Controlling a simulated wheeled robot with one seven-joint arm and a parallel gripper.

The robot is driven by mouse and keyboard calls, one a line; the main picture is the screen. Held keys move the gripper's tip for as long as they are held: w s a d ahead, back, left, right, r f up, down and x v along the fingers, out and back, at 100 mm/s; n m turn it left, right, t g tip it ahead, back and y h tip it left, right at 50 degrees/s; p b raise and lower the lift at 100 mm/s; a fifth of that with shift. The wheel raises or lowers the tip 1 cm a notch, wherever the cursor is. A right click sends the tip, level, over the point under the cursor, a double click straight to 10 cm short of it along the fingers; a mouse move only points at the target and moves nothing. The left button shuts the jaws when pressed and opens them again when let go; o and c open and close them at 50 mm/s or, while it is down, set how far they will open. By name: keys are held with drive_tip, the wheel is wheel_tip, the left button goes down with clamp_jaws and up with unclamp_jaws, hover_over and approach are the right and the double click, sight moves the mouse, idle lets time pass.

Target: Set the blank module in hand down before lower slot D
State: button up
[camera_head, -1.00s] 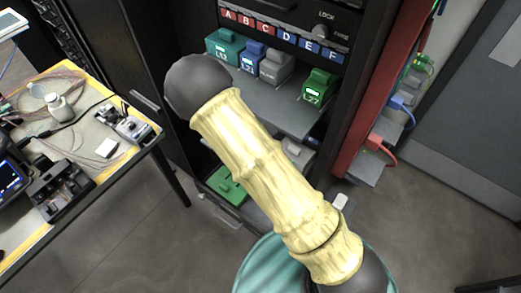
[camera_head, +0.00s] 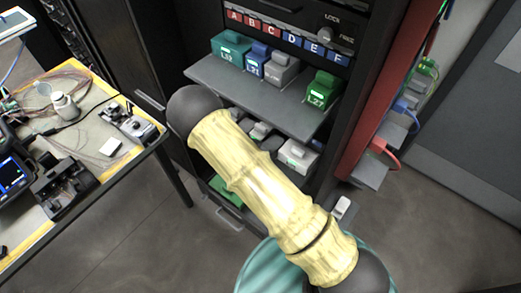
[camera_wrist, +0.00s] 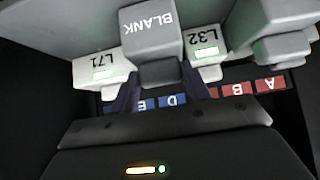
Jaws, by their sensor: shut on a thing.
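The blank module (camera_wrist: 152,32), a grey block marked BLANK, sits between the dark fingers of my gripper (camera_wrist: 160,82) in the wrist view, where the lettering appears upside down. My gripper is shut on it. A pale module marked L71 (camera_wrist: 100,70) is to its left and one marked L32 (camera_wrist: 207,45) to its right. Beyond are slot labels, including blue D (camera_wrist: 171,101) and red B (camera_wrist: 238,89). The label between D and B is hidden by a finger. In the head view my arm hides my gripper, and I cannot tell whether the held module shows there.
In the head view, the upper shelf (camera_head: 240,88) carries teal, blue, grey and green modules below the A–F label strip (camera_head: 287,36). Pale modules (camera_head: 297,156) and a green one (camera_head: 228,190) show lower down, partly behind my arm. A cluttered workbench (camera_head: 98,178) stands left.

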drive_tip(key=shift+f, duration=0.15)
drive_tip(key=o, duration=1.3)
drive_tip(key=shift+r, duration=0.2)
drive_tip(key=v, duration=1.2)
